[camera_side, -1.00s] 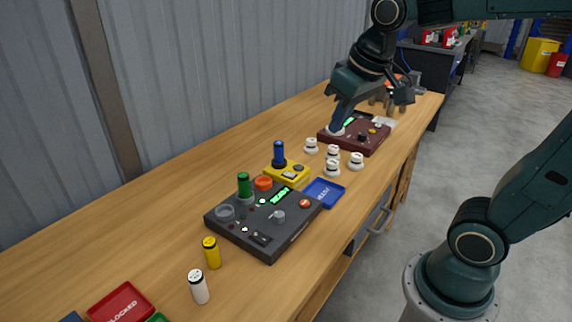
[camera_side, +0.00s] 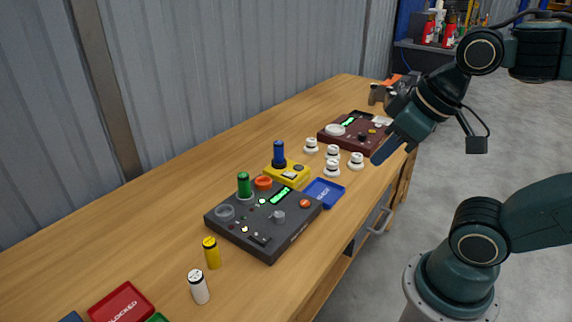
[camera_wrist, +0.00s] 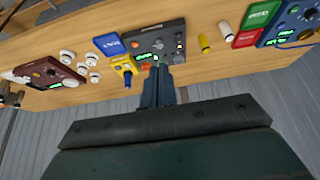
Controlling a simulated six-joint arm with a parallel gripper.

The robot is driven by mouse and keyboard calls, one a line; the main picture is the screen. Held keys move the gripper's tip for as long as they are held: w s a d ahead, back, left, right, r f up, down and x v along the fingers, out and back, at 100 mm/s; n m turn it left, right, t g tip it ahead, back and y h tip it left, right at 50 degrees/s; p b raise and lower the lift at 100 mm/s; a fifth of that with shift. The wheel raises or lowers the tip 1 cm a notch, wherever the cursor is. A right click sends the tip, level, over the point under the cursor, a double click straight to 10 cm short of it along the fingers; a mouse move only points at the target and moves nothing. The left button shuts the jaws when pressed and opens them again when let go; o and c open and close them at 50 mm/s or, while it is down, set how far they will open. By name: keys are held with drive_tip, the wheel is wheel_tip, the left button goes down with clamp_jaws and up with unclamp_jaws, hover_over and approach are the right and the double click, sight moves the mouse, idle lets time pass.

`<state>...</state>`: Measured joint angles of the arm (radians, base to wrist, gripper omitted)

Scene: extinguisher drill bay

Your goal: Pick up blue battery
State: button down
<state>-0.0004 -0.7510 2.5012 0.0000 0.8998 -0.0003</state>
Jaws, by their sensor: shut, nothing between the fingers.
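In the wrist view the blue battery (camera_wrist: 127,80) shows small at the yellow device's (camera_wrist: 122,64) edge, left of my fingers. My gripper (camera_side: 380,158) is shut and empty, up and to the right of the battery in the side view, apart from it. In the wrist view my gripper's (camera_wrist: 160,72) closed fingers point towards the dark console.
A dark console (camera_side: 263,222) with a green battery (camera_side: 244,186) stands in front of the yellow device. A blue tray (camera_side: 323,192) and several white knobs (camera_side: 333,168) lie to its right. A maroon console (camera_side: 352,134) is farther back. Yellow (camera_side: 211,252) and white (camera_side: 198,286) batteries stand nearer.

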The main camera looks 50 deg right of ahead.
idle(0.4)
drive_tip(key=c, duration=1)
unclamp_jaws()
drive_tip(key=shift+o, duration=0.2)
